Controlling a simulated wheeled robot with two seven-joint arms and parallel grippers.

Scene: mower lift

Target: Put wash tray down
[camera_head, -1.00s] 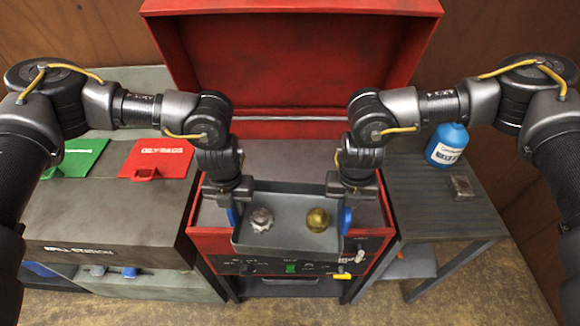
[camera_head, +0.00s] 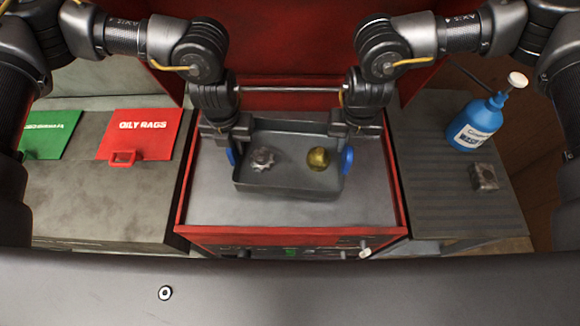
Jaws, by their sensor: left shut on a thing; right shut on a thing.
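The grey wash tray (camera_head: 290,189) is over the grey top of the red cabinet, in the middle of the head view. Inside it lie a silver gear-like part (camera_head: 263,159) and a brass round part (camera_head: 318,157). My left gripper (camera_head: 232,156) is shut on the tray's left blue handle. My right gripper (camera_head: 347,158) is shut on the right blue handle. The tray looks about level. I cannot tell whether its bottom touches the cabinet top (camera_head: 290,212) or hangs just above it.
The raised red lid (camera_head: 285,60) stands behind the tray. At left, a grey station has a red OILY RAGS lid (camera_head: 143,135) and a green lid (camera_head: 50,135).

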